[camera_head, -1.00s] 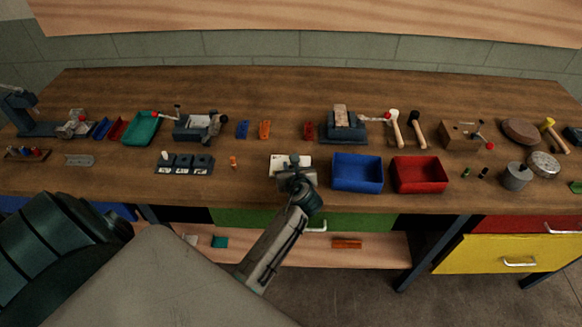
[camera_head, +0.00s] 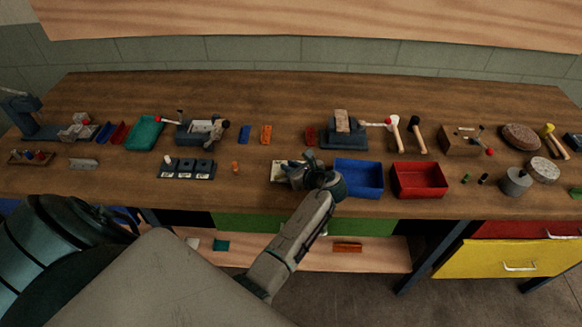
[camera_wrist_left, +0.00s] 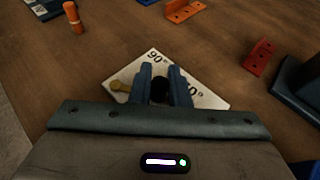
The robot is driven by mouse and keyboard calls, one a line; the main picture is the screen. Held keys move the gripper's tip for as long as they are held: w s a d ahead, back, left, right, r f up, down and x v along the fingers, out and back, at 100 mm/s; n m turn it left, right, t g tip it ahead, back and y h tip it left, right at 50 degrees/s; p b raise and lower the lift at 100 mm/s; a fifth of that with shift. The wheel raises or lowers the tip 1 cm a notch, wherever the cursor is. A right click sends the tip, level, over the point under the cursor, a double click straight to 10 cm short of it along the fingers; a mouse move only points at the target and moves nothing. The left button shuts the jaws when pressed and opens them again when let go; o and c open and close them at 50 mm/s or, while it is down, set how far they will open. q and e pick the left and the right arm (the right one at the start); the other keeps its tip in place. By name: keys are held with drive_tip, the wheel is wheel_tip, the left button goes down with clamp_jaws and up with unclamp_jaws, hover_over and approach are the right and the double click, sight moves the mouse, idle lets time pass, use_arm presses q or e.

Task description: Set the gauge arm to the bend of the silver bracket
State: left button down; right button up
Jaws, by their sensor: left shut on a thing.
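The gauge is a white plate (camera_head: 279,175) near the front edge of the bench, left of the blue bin. In the left wrist view the plate (camera_wrist_left: 146,63) shows a "90°" mark and a second, partly hidden mark. A brass-coloured end (camera_wrist_left: 119,86) sticks out to the left of the fingers. My left gripper (camera_wrist_left: 163,86) is over the plate, shut on a dark round knob (camera_wrist_left: 159,91), which seems to belong to the gauge arm. The fingers hide most of the arm. A small grey metal piece (camera_head: 84,164), possibly the silver bracket, lies at the far left. My right gripper is not seen.
The blue bin (camera_head: 358,178) and red bin (camera_head: 419,180) stand right of the gauge. An orange peg (camera_head: 235,167) and a dark block with three sections (camera_head: 187,168) are to its left. Blue (camera_head: 245,134), orange (camera_head: 266,133) and red (camera_head: 310,136) brackets lie behind.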

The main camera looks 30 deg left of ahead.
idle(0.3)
use_arm(q)
drive_tip(key=c, duration=1.4)
unclamp_jaws()
drive_tip(key=p+v, duration=0.6)
drive_tip(key=v, duration=0.4)
drive_tip(key=shift+a+p, duration=0.1)
drive_tip(key=shift+p, duration=0.3)
drive_tip(key=shift+s+d+r, duration=0.1)
drive_tip(key=shift+s+d, duration=0.05)
drive_tip(key=shift+d, duration=0.35)
